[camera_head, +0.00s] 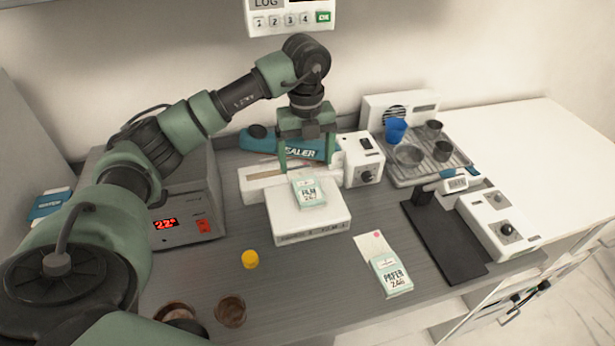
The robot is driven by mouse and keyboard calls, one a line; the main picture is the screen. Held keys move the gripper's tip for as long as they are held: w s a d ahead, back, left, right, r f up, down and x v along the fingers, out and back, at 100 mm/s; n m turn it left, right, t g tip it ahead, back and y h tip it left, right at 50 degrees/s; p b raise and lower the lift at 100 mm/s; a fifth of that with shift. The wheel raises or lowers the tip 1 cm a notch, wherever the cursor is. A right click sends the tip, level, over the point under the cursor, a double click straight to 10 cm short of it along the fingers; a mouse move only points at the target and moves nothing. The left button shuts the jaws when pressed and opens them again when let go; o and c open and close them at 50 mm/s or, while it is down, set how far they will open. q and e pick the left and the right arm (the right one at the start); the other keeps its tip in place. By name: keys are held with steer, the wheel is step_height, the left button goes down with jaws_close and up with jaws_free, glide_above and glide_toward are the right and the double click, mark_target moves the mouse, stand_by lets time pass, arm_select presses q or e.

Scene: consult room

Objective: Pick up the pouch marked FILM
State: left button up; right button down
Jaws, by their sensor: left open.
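The pouch marked FILM (309,193) is pale with a green label. It lies flat on top of a white box (313,222) near the middle of the bench. My left gripper (304,168) points down above the far edge of the pouch, with its two fingers spread apart and nothing seen between them. I cannot tell whether the fingertips touch the pouch. My right gripper is not in view.
A sealer (261,185) stands just behind the white box. A pouch marked PAPER (391,276) lies to the right. A yellow cap (250,259) and brown jars (230,311) are at front left. A rack (424,172) with cups stands at back right.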

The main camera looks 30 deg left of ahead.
mark_target(306, 186)
arm_select(q)
steer(key=shift+s+d+f+p, duration=0.1)
steer(key=shift+s+f+p, duration=0.1)
steer(key=shift+f, duration=0.25)
steer(key=shift+s+d+f+p, duration=0.1)
steer(key=shift+s+f, duration=0.05)
steer(key=shift+f, duration=0.25)
step_height(306, 186, down, 5)
steer(key=shift+d+r+p, duration=0.1)
steer(key=shift+p, duration=0.95)
steer(key=shift+f, duration=0.25)
steer(key=shift+c, duration=1.2)
steer(key=c, duration=1)
steer(key=shift+c, duration=0.9)
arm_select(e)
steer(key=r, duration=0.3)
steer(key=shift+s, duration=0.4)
arm_select(q)
steer(key=shift+r, duration=0.2)
